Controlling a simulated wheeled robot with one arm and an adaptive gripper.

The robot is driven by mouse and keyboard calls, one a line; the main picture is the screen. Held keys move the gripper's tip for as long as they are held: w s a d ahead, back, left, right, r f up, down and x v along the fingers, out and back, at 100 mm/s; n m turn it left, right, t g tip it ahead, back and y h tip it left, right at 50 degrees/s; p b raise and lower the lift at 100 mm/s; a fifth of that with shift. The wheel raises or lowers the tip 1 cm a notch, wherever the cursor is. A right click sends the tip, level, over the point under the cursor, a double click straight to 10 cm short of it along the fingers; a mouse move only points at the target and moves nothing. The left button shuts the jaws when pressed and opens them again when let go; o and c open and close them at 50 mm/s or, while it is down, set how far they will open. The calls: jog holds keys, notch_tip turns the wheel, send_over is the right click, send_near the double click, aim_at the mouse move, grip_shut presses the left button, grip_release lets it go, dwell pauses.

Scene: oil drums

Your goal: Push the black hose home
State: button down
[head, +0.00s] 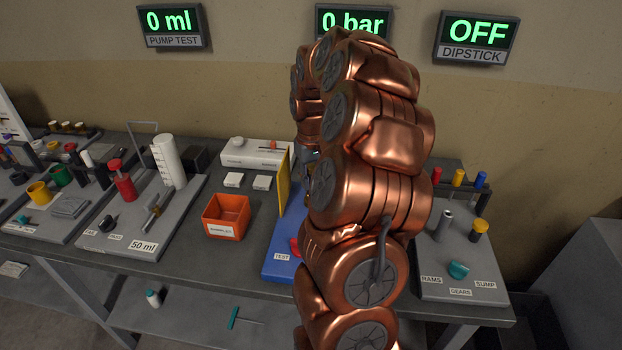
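My copper-coloured arm fills the middle of the head view and hides much of the bench behind it. My gripper is hidden behind the arm, so its fingers and anything in them do not show. I cannot make out the black hose; it may be behind the arm. A blue board (276,264) with a TEST label lies partly hidden just left of the arm. A yellow upright panel (283,186) stands on it, and a red part (295,246) shows at the arm's edge. The wall display (352,22) above reads 0 bar.
An orange bin (226,217) stands left of the blue board. Left of it is a grey pump board (135,238) with a white cylinder (168,160). A grey board (456,284) with coloured-capped posts lies right of my arm.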

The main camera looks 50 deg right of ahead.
jog(key=shift+f+b, duration=0.4)
jog(key=shift+f, duration=0.1)
jog(key=c, duration=0.9)
grip_release()
jog(key=shift+r, duration=0.1)
notch_tip(320, 180, up, 12)
jog(key=shift+a, duration=0.1)
